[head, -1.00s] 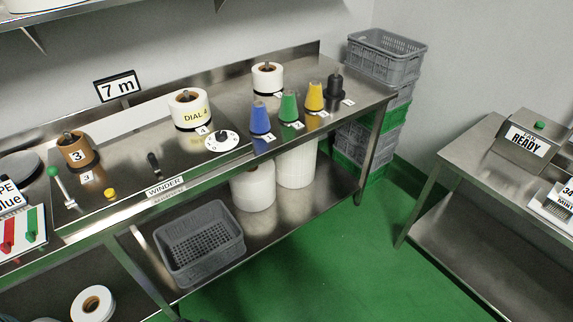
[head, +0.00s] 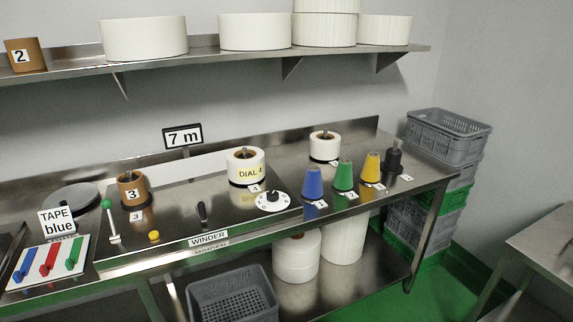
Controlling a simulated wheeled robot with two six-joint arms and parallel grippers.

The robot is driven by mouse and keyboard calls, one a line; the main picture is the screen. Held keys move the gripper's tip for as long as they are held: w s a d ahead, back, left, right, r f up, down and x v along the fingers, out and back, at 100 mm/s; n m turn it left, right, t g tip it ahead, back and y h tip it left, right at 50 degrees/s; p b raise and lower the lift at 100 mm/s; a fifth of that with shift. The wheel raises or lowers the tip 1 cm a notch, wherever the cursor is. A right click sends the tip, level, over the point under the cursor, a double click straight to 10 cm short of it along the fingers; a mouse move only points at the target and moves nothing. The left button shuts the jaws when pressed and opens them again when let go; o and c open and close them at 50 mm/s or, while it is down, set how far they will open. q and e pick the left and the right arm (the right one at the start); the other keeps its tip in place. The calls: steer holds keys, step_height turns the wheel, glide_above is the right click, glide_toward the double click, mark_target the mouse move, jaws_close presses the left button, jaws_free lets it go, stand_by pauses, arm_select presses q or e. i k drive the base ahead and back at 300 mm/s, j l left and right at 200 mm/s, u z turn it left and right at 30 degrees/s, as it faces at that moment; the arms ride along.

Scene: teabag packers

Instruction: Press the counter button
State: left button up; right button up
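A small round yellow button (head: 154,236) sits on the steel winder panel, right of a lever with a green knob (head: 107,204). It carries no readable label, so I cannot tell whether it is the counter button. A black display reading "7 m" (head: 183,137) stands behind the winder. A black-handled lever (head: 202,215) and a white dial with a black knob (head: 272,202) are further right on the panel. Neither of my grippers is in view.
A sign reads "TAPE blue" (head: 58,222) above blue, red and green levers. Blue (head: 313,185), green (head: 343,176) and yellow (head: 371,168) cones stand on the right of the bench. A shelf (head: 220,56) with rolls hangs above. Grey crates (head: 449,132) are stacked at the right.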

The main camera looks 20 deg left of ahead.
mark_target(153, 235)
steer(key=u, duration=1.4)
